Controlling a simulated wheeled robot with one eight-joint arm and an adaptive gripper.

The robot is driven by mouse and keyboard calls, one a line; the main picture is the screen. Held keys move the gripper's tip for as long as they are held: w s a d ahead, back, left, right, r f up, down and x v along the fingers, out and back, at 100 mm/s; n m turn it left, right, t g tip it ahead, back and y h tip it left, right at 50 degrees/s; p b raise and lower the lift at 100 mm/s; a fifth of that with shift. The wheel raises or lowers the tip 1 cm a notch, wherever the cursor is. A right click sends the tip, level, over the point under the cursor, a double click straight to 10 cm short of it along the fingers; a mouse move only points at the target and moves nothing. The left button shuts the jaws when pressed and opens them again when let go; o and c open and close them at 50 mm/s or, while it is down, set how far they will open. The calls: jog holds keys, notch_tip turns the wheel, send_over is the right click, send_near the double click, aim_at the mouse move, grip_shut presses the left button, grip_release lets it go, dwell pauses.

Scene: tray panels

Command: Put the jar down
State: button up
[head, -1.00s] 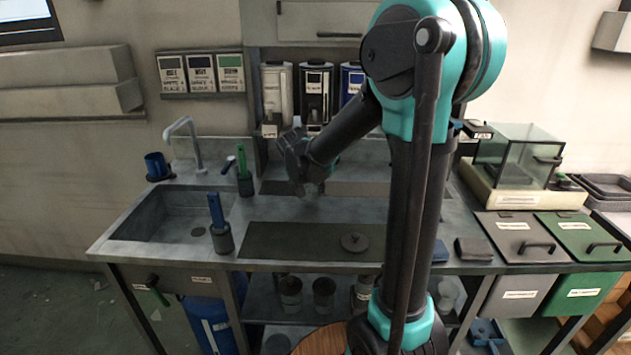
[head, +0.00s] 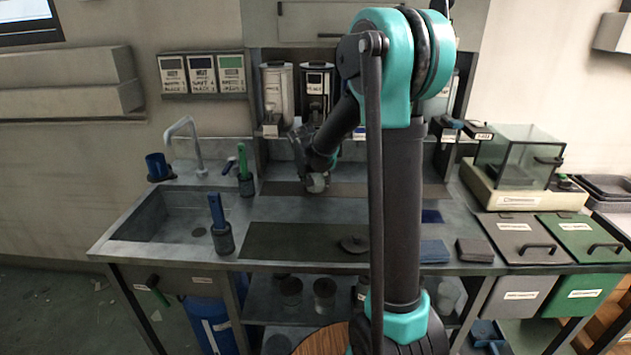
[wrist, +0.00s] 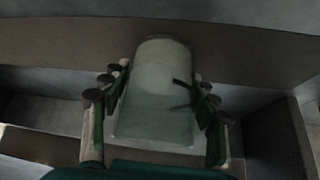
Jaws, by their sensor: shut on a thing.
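The jar (wrist: 155,95) is pale and translucent. In the wrist view it lies between the two fingers of my gripper (wrist: 158,108), which are shut on it from both sides. In the head view the jar (head: 316,183) shows as a small pale round shape at the end of my arm, in front of the dispensers. My gripper (head: 312,168) is partly hidden there by its own links. A dark mat strip lies at the back of the counter, under or behind the jar. I cannot tell whether the jar touches it.
A larger dark mat (head: 290,241) lies in front with a round dark lid (head: 354,244) on it. The sink (head: 172,217) is at left, with brushes in holders beside it. Dispensers (head: 316,95) stand at the back. A glass-sided case (head: 518,157) and lidded bins (head: 523,238) are at right.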

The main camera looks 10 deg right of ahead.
jog(key=shift+f, duration=0.15)
jog(key=o, duration=1.6)
jog(key=v, duration=1.2)
jog(key=shift+r, duration=0.2)
